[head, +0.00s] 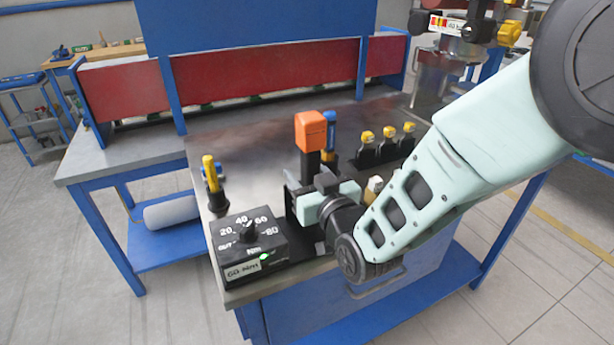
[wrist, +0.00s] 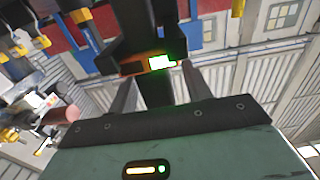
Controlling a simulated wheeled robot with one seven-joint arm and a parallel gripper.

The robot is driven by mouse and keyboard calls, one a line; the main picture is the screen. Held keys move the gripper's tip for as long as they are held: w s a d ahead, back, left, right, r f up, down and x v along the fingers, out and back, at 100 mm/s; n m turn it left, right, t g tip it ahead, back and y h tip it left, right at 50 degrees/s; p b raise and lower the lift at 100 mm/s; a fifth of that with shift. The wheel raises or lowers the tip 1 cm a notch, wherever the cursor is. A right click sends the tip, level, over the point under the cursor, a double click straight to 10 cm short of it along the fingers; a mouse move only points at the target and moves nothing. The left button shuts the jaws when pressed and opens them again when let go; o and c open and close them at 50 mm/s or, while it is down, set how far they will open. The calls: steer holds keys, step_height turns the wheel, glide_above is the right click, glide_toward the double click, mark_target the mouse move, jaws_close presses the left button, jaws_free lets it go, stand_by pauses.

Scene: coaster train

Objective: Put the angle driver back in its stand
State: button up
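The angle driver (head: 311,134) stands upright over the bench, with an orange block on top and a dark body below. My gripper (head: 314,194) is at its lower body in the head view, and my own wrist covers part of it. In the wrist view, my gripper (wrist: 155,92) has its two dark fingers on either side of the driver's black body (wrist: 155,45), which shows a lit green display and an orange band. The gripper seems shut on it. The driver's lower end is hidden. I cannot clearly make out its stand.
A black control box (head: 250,245) with a dial sits at the bench's front left corner. A yellow-topped tool (head: 209,172) stands behind it. A blue and yellow tool (head: 329,132) is close behind the driver. Several yellow-capped pieces (head: 366,150) stand to the right. Bare bench top (head: 240,140) lies back left.

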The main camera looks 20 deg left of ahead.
steer(key=shift+f, duration=0.35)
steer(key=s+d+g+h+b, duration=0.1)
steer(key=s+d+g+h, duration=0.3)
steer(key=s+d, duration=0.3)
steer(key=s+d+m+g+h+b, duration=0.1)
steer(key=s+d+g+h, duration=0.2)
steer(key=s+d, duration=0.5)
steer(key=s+d+m+g+h+b, duration=0.1)
steer(key=s+d+g+h, duration=0.3)
steer(key=d, duration=1.6)
steer(key=s+h+b, duration=0.1)
steer(key=s+h, duration=0.1)
steer(key=s, duration=0.2)
steer(key=shift+s+d+f+g, duration=0.25)
steer(key=shift+d+f+g, duration=0.05)
steer(key=shift+d+f, duration=0.1)
